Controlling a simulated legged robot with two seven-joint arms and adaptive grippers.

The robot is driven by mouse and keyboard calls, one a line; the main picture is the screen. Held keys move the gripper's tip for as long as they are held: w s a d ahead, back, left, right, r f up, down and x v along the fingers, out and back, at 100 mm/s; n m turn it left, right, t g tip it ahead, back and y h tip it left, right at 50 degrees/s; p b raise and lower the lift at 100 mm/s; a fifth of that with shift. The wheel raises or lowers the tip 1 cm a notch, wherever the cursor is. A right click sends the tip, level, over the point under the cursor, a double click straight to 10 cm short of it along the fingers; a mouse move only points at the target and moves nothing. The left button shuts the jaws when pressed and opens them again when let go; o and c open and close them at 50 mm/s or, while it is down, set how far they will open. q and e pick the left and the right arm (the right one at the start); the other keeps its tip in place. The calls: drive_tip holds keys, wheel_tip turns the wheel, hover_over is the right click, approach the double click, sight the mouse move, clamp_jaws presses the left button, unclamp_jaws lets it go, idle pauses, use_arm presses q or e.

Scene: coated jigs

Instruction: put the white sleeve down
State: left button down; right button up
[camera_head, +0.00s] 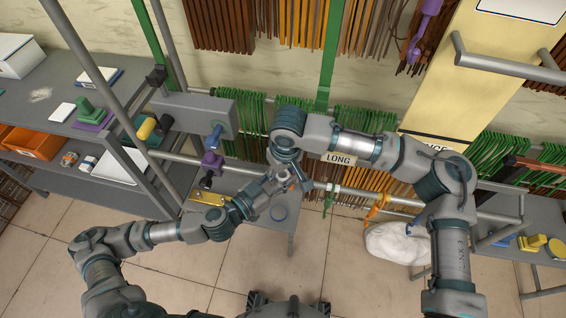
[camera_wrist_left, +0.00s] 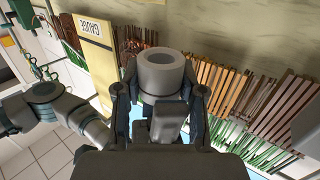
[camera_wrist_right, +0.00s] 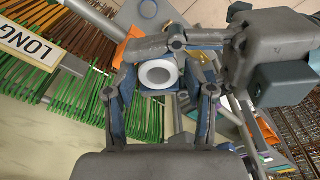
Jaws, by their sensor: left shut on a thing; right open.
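The white sleeve (camera_wrist_left: 163,72), a short hollow cylinder, stands between the fingers of my left gripper (camera_wrist_left: 160,98) in the left wrist view, its open end showing. My left gripper is shut on it. In the right wrist view the sleeve (camera_wrist_right: 158,74) shows as a white ring facing the camera. The fingers of my right gripper (camera_wrist_right: 160,95) are open on either side of it; whether they touch it I cannot tell. In the head view the two grippers meet in the middle, with the left gripper (camera_head: 268,190) close to the right gripper (camera_head: 288,178). The sleeve is mostly hidden there.
A rail with a LONG sign (camera_head: 339,159) and hanging green strips runs behind the grippers. A grey shelf table (camera_head: 45,95) with coloured parts and an orange bin (camera_head: 36,142) is at left. A white sack (camera_head: 398,243) lies at right. Open tiled floor (camera_head: 180,265) is in front.

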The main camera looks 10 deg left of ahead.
use_arm(q)
drive_tip(key=shift+d, duration=0.15)
use_arm(e)
drive_tip(key=shift+d+f, duration=0.1)
drive_tip(key=shift+f, duration=0.3)
drive_tip(key=c, duration=0.9)
use_arm(q)
drive_tip(key=c, duration=0.6)
unclamp_jaws()
